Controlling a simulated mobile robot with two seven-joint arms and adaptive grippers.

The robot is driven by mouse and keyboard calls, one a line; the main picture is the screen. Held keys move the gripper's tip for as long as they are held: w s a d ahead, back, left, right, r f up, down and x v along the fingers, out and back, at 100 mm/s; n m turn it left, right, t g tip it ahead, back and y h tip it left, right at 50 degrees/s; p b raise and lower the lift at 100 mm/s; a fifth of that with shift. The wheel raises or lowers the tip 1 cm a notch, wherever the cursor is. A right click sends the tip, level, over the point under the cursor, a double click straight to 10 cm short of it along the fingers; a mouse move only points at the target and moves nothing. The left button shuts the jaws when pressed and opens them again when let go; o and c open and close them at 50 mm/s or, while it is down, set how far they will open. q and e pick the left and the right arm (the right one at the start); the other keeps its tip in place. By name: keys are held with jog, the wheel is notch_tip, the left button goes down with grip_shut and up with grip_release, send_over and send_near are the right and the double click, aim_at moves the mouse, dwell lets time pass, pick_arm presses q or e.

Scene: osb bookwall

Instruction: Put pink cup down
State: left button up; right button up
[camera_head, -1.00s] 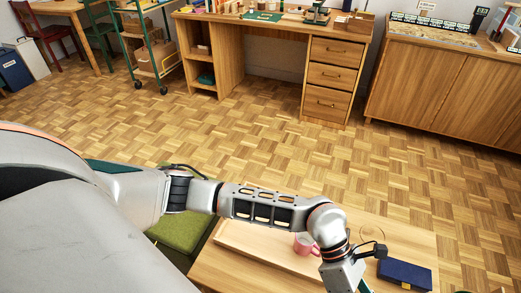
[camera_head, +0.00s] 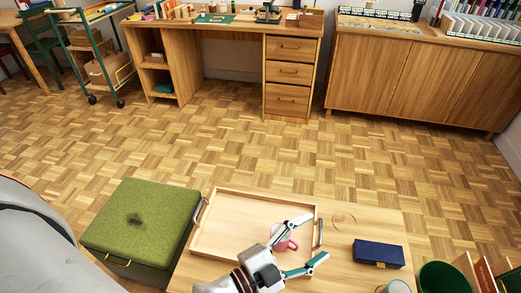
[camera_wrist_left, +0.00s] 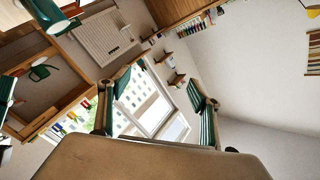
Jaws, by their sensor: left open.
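The pink cup (camera_head: 284,240) is at the right end of the wooden tray (camera_head: 213,250) on the low table. My left gripper (camera_head: 316,238) comes in from below, open, with its two green-padded fingers spread. In the head view the cup shows between the fingers, partly covered by them. Whether they touch it I cannot tell. In the left wrist view the open fingers (camera_wrist_left: 162,98) show with no cup between them, only window and wall behind. My right gripper is not in view.
A light cup (camera_head: 398,287) and a green bin (camera_head: 444,278) are at the lower right. A green stool (camera_head: 145,218) stands left of the table.

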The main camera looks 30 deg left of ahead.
pick_arm(q)
jog(key=s+a+f+n+g+y, duration=0.4)
jog(key=s+a+f+n+y, duration=0.2)
jog(key=s+a+f+n, duration=0.3)
jog(key=s+a+f, duration=0.3)
jog(key=a+f, duration=0.2)
jog(key=f, duration=0.1)
jog(key=shift+a+g, duration=0.25)
jog(key=shift+g, duration=0.05)
jog(key=shift+s+r, duration=0.1)
